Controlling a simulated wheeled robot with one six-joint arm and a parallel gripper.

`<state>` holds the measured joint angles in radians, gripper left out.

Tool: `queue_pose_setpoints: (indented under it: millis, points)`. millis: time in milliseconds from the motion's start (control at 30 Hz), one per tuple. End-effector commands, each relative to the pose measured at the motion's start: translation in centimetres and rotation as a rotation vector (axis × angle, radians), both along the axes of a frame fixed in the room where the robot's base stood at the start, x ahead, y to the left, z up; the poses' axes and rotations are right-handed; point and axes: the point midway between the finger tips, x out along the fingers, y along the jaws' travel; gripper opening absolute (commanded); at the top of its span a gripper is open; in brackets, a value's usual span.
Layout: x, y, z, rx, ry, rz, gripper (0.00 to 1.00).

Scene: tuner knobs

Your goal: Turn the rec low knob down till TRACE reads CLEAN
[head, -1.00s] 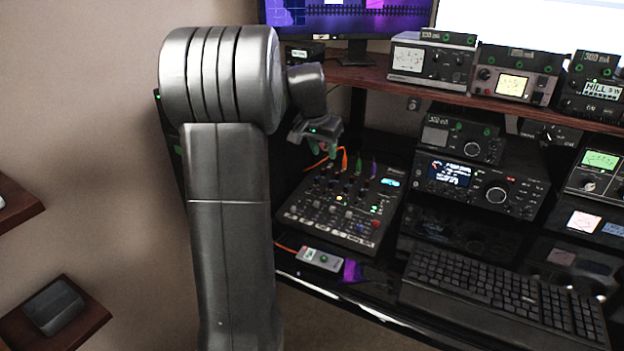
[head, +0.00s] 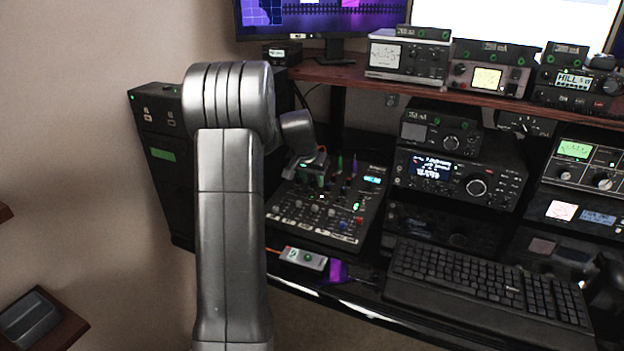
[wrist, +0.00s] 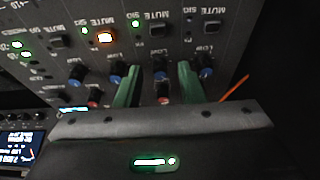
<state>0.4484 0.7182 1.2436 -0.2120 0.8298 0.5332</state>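The mixer (head: 318,232) lies on the desk with rows of small knobs, buttons and lights. My gripper (head: 316,180) is low over its far left part. In the wrist view my two green fingertips (wrist: 158,82) are apart, one on each side of a blue-and-dark knob (wrist: 160,72) in the row marked LOW. I see a gap on both sides of that knob. Other LOW knobs stand to the left (wrist: 77,74) and right (wrist: 205,68). I cannot read which channel is rec. A lit cyan display (head: 373,180) is on the mixer; its text is too small to read.
A lit orange mute button (wrist: 105,37) and red-tipped knobs (wrist: 95,98) are close to my fingers. Radios (head: 460,178) and a keyboard (head: 490,285) stand to the right. A small grey box (head: 304,258) lies in front of the mixer. A shelf (head: 340,74) overhangs behind.

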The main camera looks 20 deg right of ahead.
Motion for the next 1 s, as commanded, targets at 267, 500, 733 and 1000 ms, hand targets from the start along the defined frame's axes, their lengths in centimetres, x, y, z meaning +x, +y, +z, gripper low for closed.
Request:
queue_pose_setpoints:
  millis: [267,500,733,1000]
  points:
    - [0.01,-0.02,0.0,-0.001,-0.001,0.0,0.26]
    - [0.02,0.0,0.02,-0.001,-0.001,0.0,0.0]
    - [0.0,-0.01,0.12,-0.001,0.002,0.028,0.0]
    - [-0.04,-0.09,0.35,-0.011,0.012,0.173,0.0]
